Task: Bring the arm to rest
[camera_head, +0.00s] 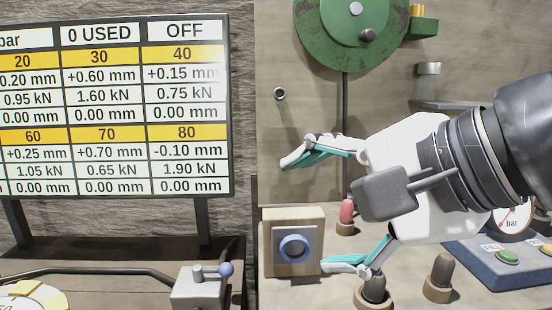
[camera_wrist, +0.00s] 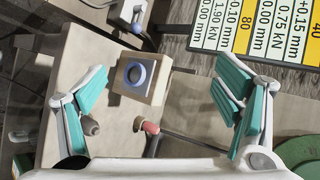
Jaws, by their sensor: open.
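My gripper (camera_head: 325,205) is white with teal finger pads and stands at the right of the head view. Its two fingers are spread wide with nothing between them. In the wrist view my gripper (camera_wrist: 160,105) also shows its fingers apart at left and right. A wooden block with a blue ring (camera_head: 294,247) lies beyond the fingers in the head view. The block also shows between the fingers in the wrist view (camera_wrist: 155,90), apart from both pads. My arm comes in from the right edge.
A display board (camera_head: 115,105) with number rows stands at left. A green wheel (camera_head: 352,30) is at the top. A red-tipped peg (camera_head: 346,212) and dark pegs (camera_head: 442,272) stand by my gripper. A blue box with a green button (camera_head: 507,256) is at lower right.

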